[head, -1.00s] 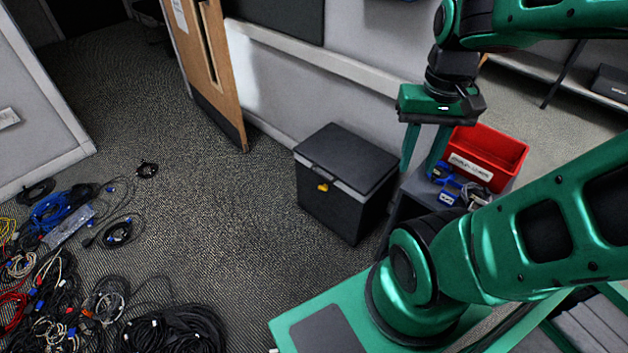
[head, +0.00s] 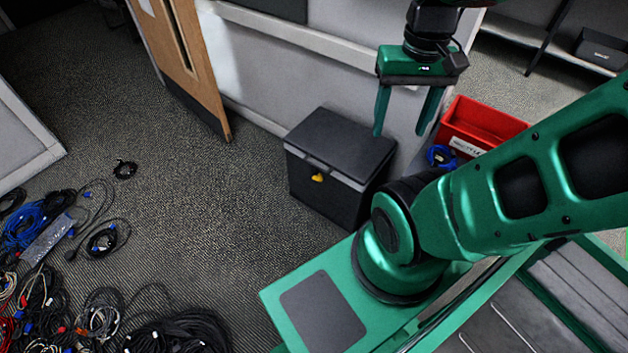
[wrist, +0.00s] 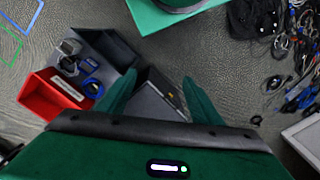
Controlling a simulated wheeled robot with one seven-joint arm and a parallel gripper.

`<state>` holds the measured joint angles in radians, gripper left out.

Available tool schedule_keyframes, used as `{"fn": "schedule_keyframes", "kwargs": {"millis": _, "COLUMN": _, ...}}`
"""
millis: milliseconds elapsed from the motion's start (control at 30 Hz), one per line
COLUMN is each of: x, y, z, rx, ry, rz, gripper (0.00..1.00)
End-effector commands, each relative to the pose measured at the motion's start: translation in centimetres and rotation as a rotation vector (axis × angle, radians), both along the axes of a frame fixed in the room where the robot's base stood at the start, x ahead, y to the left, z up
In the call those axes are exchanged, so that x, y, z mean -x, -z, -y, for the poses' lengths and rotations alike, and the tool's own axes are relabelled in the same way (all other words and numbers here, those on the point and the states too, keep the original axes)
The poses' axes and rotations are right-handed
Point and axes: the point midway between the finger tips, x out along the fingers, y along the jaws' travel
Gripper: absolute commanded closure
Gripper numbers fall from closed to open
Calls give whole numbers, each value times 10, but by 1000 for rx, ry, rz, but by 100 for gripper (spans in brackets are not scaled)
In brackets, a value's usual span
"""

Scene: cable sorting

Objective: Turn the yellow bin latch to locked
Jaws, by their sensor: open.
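The dark bin (head: 325,195) with a flat black lid (head: 341,138) stands on the carpet beside the wall. Its yellow latch (head: 317,178) is on the front face just under the lid rim; its exact turn is too small to tell. My gripper (head: 399,134) is open and empty, fingers pointing down, above and to the right of the bin in the head view. In the wrist view the bin (wrist: 152,103) shows between and beyond my gripper's fingers (wrist: 159,76), partly hidden by them. A small yellow spot on its edge, likely the latch (wrist: 170,95), shows there.
A red bin (head: 502,123) stands right of the dark bin, with a blue cable coil (head: 440,156) near it. Tangled cables (head: 60,290) cover the floor at left. A wooden door (head: 183,60) stands behind.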

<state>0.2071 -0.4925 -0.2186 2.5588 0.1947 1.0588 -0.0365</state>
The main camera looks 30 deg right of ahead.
Motion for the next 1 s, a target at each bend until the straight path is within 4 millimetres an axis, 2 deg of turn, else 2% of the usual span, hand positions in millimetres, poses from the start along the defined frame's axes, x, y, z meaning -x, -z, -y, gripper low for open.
{"fn": "schedule_keyframes", "kwargs": {"millis": 233, "x": -53, "y": 12, "z": 10, "rx": 18, "ry": -160, "rz": -86, "gripper": 41}}
{"fn": "schedule_keyframes", "kwargs": {"millis": 467, "x": -113, "y": 39, "z": 19, "rx": 52, "ry": -351, "rz": -181, "gripper": 41}}
{"fn": "schedule_keyframes", "kwargs": {"millis": 767, "x": -189, "y": 93, "z": 18, "rx": 113, "ry": -611, "rz": -316, "gripper": 41}}
{"fn": "schedule_keyframes", "kwargs": {"millis": 1000, "x": -241, "y": 150, "z": 11, "rx": 172, "ry": -829, "rz": -435, "gripper": 41}}
